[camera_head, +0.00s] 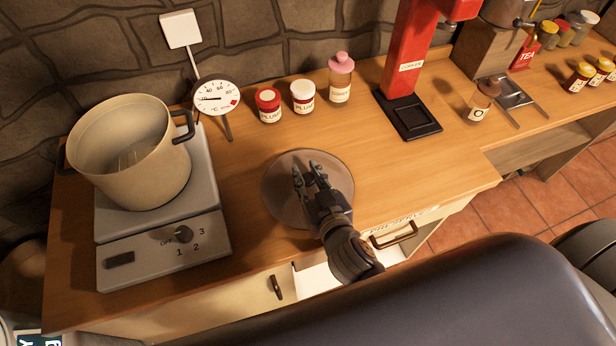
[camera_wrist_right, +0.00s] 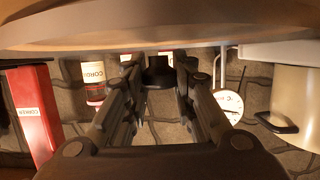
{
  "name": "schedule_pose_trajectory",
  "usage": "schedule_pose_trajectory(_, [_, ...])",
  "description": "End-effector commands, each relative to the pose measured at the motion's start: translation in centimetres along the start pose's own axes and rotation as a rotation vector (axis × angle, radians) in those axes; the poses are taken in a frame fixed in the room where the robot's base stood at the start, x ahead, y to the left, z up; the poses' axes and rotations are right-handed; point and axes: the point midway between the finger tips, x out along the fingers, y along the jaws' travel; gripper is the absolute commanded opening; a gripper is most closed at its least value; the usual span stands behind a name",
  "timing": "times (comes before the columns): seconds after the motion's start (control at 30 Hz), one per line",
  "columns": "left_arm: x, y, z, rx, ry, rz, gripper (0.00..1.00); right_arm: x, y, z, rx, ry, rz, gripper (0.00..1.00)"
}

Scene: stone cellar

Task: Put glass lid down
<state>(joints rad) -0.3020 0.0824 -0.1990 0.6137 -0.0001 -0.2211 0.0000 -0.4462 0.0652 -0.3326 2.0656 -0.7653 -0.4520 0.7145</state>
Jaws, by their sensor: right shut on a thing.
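The glass lid (camera_head: 280,192) is a round, see-through disc over the wooden counter, in front of the jars. It looks roughly level; I cannot tell if it touches the counter or hangs just above it. My right gripper (camera_head: 309,172) is over the middle of the lid, shut on its knob. In the right wrist view the dark knob (camera_wrist_right: 158,74) sits between the two fingers, with the lid (camera_wrist_right: 160,36) as a broad pale disc across the top. The fingers hide the knob in the head view. My left gripper is not in view.
A cream pot (camera_head: 125,160) stands on the hot plate (camera_head: 165,238) at left. A dial thermometer (camera_head: 216,98), jars (camera_head: 269,106) and a pink-capped bottle (camera_head: 340,78) stand behind the lid. A red corker (camera_head: 405,55) is back right. The counter (camera_head: 430,160) is clear right of the lid.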

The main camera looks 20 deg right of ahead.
Motion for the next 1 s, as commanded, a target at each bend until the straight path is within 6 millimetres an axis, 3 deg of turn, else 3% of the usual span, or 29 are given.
schedule_pose_trajectory(0.13, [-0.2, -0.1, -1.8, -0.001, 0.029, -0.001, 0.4, -0.1, 0.0, -0.1, 0.002, -0.001, 0.0, 0.0])
schedule_pose_trajectory(0.3, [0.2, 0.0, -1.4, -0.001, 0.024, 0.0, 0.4, 0.1, 0.0, 0.4, 0.002, -0.002, 0.0, 0.0])
schedule_pose_trajectory(0.33, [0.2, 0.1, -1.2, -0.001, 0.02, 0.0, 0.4, 0.1, 0.0, 0.5, 0.002, -0.005, 0.001, 0.26])
schedule_pose_trajectory(0.4, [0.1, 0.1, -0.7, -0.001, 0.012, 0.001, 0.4, 0.1, 0.0, 0.4, 0.001, -0.005, 0.001, 0.42])
schedule_pose_trajectory(0.43, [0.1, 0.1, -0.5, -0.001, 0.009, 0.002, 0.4, 0.1, 0.0, 0.4, 0.001, -0.005, 0.001, 0.44])
schedule_pose_trajectory(0.87, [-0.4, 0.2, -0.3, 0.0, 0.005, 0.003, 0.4, -0.1, 0.0, -0.2, 0.0, -0.004, 0.0, 0.44])
schedule_pose_trajectory(1.0, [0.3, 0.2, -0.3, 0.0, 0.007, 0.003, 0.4, -1.9, 0.0, 0.4, 0.004, -0.007, 0.0, 0.44])
